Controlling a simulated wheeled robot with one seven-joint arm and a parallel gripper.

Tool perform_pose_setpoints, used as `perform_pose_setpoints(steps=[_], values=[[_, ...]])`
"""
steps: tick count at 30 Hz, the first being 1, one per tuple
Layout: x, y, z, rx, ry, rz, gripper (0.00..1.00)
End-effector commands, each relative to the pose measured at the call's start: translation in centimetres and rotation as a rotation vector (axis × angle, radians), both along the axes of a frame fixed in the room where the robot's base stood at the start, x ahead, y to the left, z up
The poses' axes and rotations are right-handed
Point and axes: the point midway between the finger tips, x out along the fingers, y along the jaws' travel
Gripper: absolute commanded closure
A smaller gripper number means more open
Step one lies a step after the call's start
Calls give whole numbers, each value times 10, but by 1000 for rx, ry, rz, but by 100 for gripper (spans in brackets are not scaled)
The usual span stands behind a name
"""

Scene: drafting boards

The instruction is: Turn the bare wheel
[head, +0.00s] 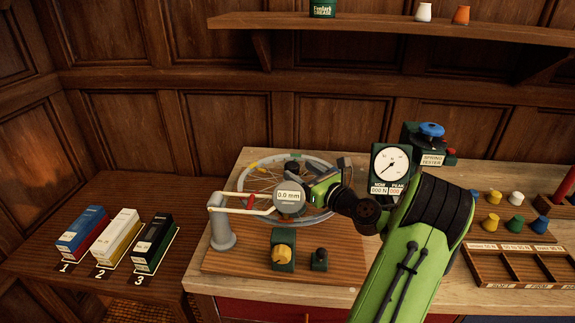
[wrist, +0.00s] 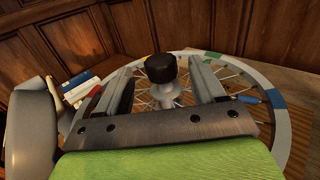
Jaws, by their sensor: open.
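The bare wheel (head: 272,160) is a grey spoked rim without a tyre, lying flat over a wooden board, with coloured marks around it. Its rim (wrist: 284,135) also curves across the wrist view, with blue, green and yellow marks. A black knob (wrist: 160,68) stands upright at the hub. My gripper (wrist: 162,72) is open, with one finger on each side of the knob; I cannot tell whether either finger touches it. In the head view my gripper (head: 322,188) is over the wheel, and my arm hides part of the rim. A round gauge (head: 289,196) reads 0.0 mm.
A grey post (head: 221,228) with a white arm stands at the rim's left. A yellow knob (head: 283,254) and a black knob (head: 320,259) are in front. A spring tester (head: 391,166) stands right. Numbered boxes (head: 117,234) sit on the lower left table.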

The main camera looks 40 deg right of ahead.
Motion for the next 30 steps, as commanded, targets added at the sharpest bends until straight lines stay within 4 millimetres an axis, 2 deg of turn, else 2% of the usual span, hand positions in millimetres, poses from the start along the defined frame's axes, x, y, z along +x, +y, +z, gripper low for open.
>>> perform_pose_setpoints(steps=[3,7,12,18,30], values=[[29,-2,0,-3,-3,4,31],[51,-5,0,-2,-2,2,31],[62,-7,0,-1,-1,-1,31],[62,-7,0,0,0,-1,31],[61,-7,0,-1,0,-1,93]])
